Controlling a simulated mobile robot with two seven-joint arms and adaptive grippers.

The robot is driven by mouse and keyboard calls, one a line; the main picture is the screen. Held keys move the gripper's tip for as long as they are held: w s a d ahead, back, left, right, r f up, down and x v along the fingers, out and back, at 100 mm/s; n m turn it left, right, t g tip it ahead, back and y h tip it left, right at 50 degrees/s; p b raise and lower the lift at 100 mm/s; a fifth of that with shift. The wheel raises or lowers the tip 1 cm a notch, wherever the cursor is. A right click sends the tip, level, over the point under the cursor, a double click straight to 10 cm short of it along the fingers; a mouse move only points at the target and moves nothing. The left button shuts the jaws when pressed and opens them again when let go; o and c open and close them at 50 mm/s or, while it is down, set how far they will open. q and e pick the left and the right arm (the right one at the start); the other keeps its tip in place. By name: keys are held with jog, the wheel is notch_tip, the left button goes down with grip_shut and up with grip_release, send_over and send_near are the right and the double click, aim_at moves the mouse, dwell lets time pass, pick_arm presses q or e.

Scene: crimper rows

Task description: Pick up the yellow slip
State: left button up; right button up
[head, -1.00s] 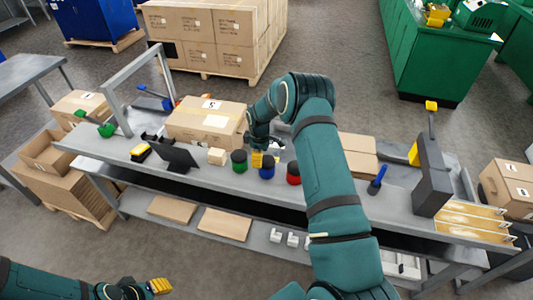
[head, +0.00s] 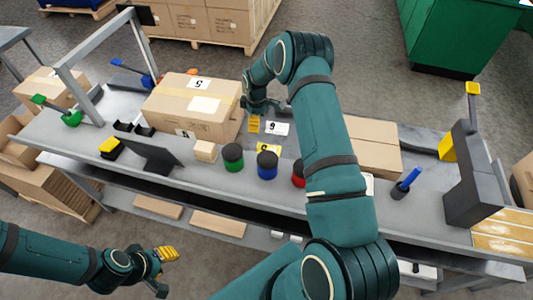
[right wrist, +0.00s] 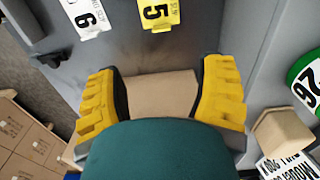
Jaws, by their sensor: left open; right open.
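The yellow slip (head: 268,149) lies on the grey bench behind the blue-lidded cylinder, partly hidden by it. In the right wrist view the yellow slip (right wrist: 158,14) shows a black 5 at the top edge, beyond the fingers. My right gripper (head: 254,124) is open above the bench, beside the large carton and a little behind the slip. In the right wrist view its yellow fingers (right wrist: 161,98) stand apart, with a brown cardboard surface visible between them. My left gripper (head: 166,270) is open and empty, in front of the bench.
A white slip marked 6 (head: 276,128) lies near the yellow one. The large carton (head: 190,108) stands left of my right gripper.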

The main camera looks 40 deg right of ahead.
jog(key=f, duration=0.1)
jog(key=b, duration=0.2)
send_over(258, 149)
jog(key=f, duration=0.8)
jog(key=shift+w+d+f, duration=0.25)
jog(key=shift+d+f, duration=0.05)
jog(key=shift+s+a+f, duration=0.1)
jog(key=shift+f, duration=1.35)
jog(key=shift+s+a+f, duration=0.1)
jog(key=shift+f, duration=1.35)
pick_arm(q)
jog(key=f, duration=0.3)
jog(key=shift+d, duration=0.2)
pick_arm(e)
jog(key=shift+r, duration=0.1)
jog(key=shift+c, duration=0.2)
jog(key=c, duration=1)
